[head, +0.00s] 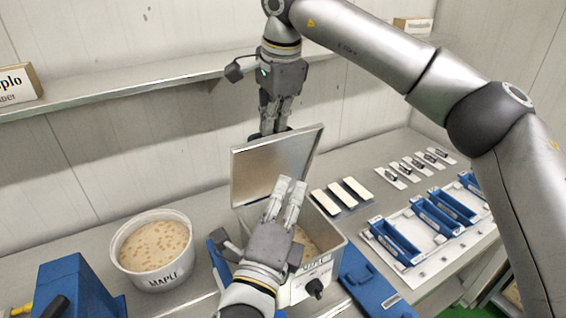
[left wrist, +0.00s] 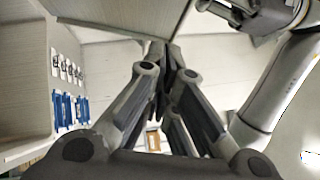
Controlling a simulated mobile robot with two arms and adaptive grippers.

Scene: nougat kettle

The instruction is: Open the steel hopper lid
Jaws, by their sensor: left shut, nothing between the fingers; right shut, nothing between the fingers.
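The steel hopper (head: 325,266), labelled MAPLE, stands on the counter with pale nougat mix partly visible inside. Its flat steel lid (head: 262,170) is raised, standing steeply tilted at the back of the hopper. My left gripper (head: 290,188) is shut and empty, over the hopper in front of the lid's inner face; its closed fingers also show in the left wrist view (left wrist: 166,82). My right gripper (head: 272,122) is shut and empty, pointing down behind the lid's top edge. Its fingertips are partly hidden, and I cannot tell whether either gripper touches the lid.
A white MAPLE tub (head: 155,252) of mix stands left of the hopper. A blue device (head: 75,290) is at the front left. Blue moulds (head: 435,216) on a white tray and dark-edged white bars (head: 342,195) lie to the right. A wall shelf (head: 120,88) runs behind.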

